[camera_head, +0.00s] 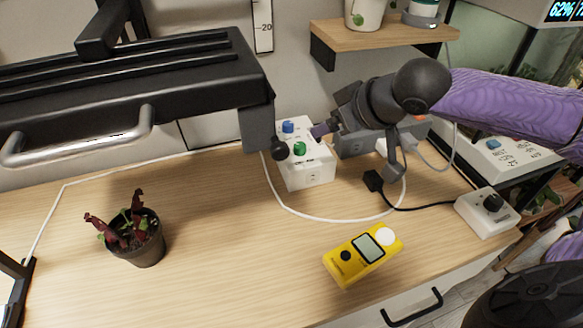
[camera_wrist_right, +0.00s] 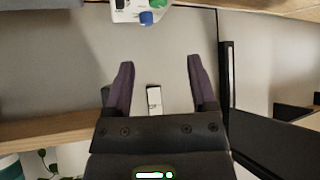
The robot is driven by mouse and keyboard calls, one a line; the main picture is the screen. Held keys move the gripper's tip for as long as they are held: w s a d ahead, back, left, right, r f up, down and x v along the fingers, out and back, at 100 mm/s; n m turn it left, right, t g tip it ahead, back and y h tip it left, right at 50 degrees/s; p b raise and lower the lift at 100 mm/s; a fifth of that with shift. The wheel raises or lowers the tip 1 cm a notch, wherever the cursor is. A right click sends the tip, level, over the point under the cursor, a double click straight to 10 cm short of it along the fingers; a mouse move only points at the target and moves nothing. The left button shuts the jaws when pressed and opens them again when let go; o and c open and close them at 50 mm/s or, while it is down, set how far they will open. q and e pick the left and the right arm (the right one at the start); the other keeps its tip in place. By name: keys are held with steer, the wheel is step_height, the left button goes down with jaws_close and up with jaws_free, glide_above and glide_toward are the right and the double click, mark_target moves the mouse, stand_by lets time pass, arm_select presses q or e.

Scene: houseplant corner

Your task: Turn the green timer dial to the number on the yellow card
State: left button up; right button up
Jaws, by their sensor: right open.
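The white timer box (camera_head: 305,170) stands on the wooden table and carries a green dial (camera_head: 299,149) and a blue dial (camera_head: 288,127). In the right wrist view the box shows at the top edge, upside down, with the green dial (camera_wrist_right: 158,3) partly cut off and the blue dial (camera_wrist_right: 146,18) below it. My right gripper (camera_head: 320,130) is open beside the upper right of the box. Its purple fingers (camera_wrist_right: 160,60) are apart with nothing between them, and the dials are beyond the tips. The yellow card does not show, and the dial's setting is too small to read. My left gripper is not in view.
A yellow meter (camera_head: 345,268) lies at the table's front. A potted plant (camera_head: 148,250) stands at left. A white controller (camera_head: 488,212) with a black knob is at right. A black fixture (camera_head: 130,90) overhangs the left. White and black cables cross the table. A shelf (camera_head: 375,38) is above.

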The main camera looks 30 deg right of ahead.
mark_target(300, 145)
steer(key=b+x, duration=0.1)
steer(key=x, duration=0.2)
steer(key=f+b+x, duration=0.1)
steer(key=b+x, duration=0.1)
steer(key=x, duration=0.2)
steer(key=s+b+x, duration=0.1)
steer(key=x, duration=0.3)
steer(key=shift+s+d+f, duration=0.1)
steer(key=shift+s+f, duration=0.05)
steer(key=shift+w+f+b, duration=0.2)
steer(key=shift+b, duration=0.15)
steer(key=shift+w, duration=0.15)
steer(key=c, duration=0.9)
jaws_close()
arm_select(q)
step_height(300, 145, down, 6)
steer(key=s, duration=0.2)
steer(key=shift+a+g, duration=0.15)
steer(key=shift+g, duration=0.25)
